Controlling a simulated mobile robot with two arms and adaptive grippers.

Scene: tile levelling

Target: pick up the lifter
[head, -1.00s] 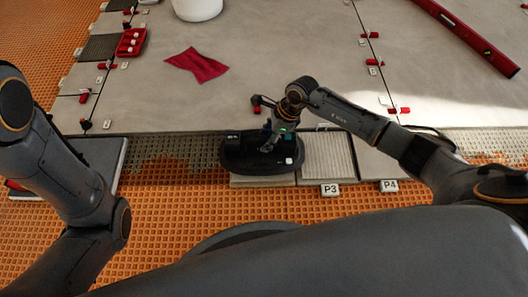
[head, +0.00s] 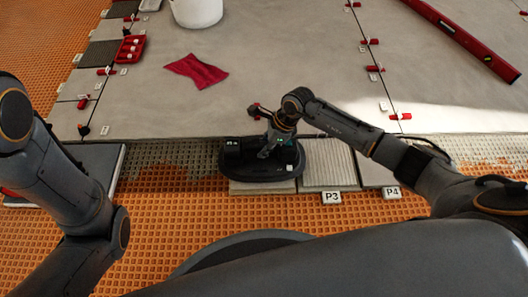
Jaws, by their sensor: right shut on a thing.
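The lifter (head: 235,168) is a dark oval device with a small green display and a white button. It sits at the front edge of the grey tiled floor, over a pale tile. My right gripper (head: 268,152) points down onto the middle of the lifter and is shut on it. My arm and the gripper hide part of its handle. I cannot tell any gap between the lifter and the tile. My left arm comes in at the left, but its gripper is outside the view.
Tiles marked P3 (head: 331,197) and P4 (head: 391,192) lie right of the lifter. A red cloth (head: 197,71), a white bucket (head: 197,12), a red tray (head: 130,48) and a long red level (head: 462,38) rest on the large grey tiles. Orange matting covers the near floor.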

